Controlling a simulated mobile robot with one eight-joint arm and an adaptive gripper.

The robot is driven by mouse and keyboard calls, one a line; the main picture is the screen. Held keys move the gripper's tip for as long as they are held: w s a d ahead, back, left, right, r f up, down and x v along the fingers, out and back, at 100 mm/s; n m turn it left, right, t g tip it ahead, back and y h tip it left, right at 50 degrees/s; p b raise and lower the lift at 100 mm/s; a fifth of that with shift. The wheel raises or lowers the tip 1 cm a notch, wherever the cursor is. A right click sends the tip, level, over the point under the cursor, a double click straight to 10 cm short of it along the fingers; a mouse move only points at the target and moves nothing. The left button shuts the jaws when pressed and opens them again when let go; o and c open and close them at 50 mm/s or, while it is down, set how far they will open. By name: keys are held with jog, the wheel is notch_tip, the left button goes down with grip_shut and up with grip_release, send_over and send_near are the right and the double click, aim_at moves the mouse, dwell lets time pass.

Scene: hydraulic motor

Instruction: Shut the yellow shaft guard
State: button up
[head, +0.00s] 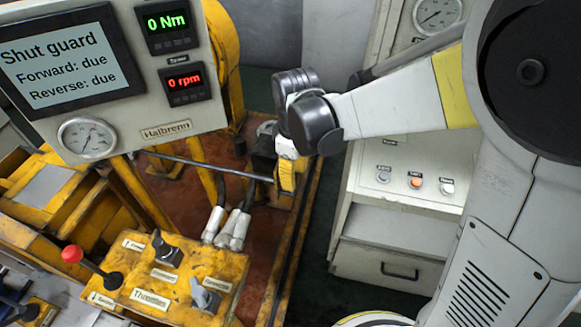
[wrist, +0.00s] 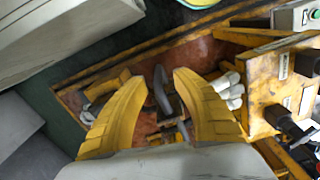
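I cannot tell for sure which part is the yellow shaft guard. A large curved yellow part (head: 228,60) shows behind the display panel in the head view, partly hidden by it. My gripper (head: 286,188) points down over the red-brown floor of the yellow-edged tray. In the wrist view my gripper (wrist: 156,80) has its two yellow fingers apart. A dark curved bar (wrist: 162,92) shows between the fingers, and I cannot tell its distance from them. A yellow piece (wrist: 103,88) lies beyond the left finger, partly covered by it.
The screen (head: 62,62) reads "Shut guard", with Forward and Reverse due. The readouts show 0 Nm and 0 rpm. A yellow control box (head: 170,280) with a red-knobbed lever (head: 72,254) stands at lower left. Pale hose ends (head: 228,228) rise beside it. A grey cabinet (head: 395,215) stands right.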

aim_at(294, 191)
notch_tip(294, 191, down, 7)
jog(key=shift+w+r+b, duration=0.15)
jog(key=shift+b, duration=0.75)
grip_shut()
